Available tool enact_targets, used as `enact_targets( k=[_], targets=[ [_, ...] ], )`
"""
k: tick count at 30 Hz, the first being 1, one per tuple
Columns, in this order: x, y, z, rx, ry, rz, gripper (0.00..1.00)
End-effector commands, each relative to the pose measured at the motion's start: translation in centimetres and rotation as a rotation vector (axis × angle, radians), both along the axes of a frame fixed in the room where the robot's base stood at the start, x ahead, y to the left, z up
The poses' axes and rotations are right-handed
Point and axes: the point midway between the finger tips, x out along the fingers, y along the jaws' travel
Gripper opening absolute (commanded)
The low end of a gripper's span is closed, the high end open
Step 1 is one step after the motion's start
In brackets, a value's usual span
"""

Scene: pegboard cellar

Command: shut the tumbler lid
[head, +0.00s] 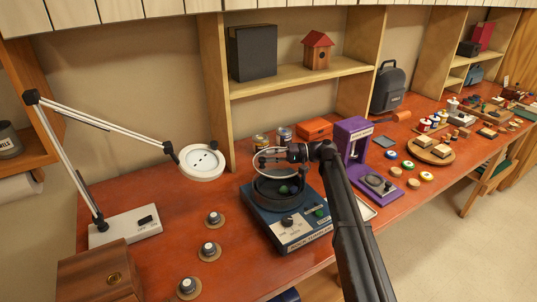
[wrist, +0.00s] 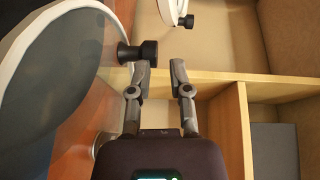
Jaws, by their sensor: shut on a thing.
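The rock tumbler (head: 290,230) is a blue box with a dark round drum (head: 262,194) on top; something green shows inside. Its lid (head: 272,168), a clear disc with a pale rim, stands raised and tilted above the drum. In the wrist view the lid (wrist: 60,90) fills the left side, with a black knob (wrist: 138,51) at its edge. My gripper (head: 297,152) is at the lid, high above the drum. In the wrist view my gripper (wrist: 161,72) is shut on the lid's knob, which shows by the left fingertip; the exact contact is unclear.
A purple machine (head: 352,145) stands close right of the tumbler. Several small knobs on discs (head: 209,249) lie to the left, with a lamp (head: 202,163) beyond them. Cans (head: 284,136) and an orange box (head: 314,129) stand behind.

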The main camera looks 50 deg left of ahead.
Motion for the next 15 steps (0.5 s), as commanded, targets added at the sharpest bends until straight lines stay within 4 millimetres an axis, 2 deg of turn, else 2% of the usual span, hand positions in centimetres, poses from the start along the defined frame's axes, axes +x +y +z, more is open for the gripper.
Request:
enact_targets(
  k=[1, 6, 15],
  targets=[
    [-0.5, 0.5, 1.7, 0.011, 0.013, 0.003, 0.00],
    [-0.4, 0.5, 3.5, 0.011, 0.013, 0.003, 0.00],
    [-0.2, 0.2, 3.9, 0.008, 0.009, 0.002, 0.00]
  ],
)
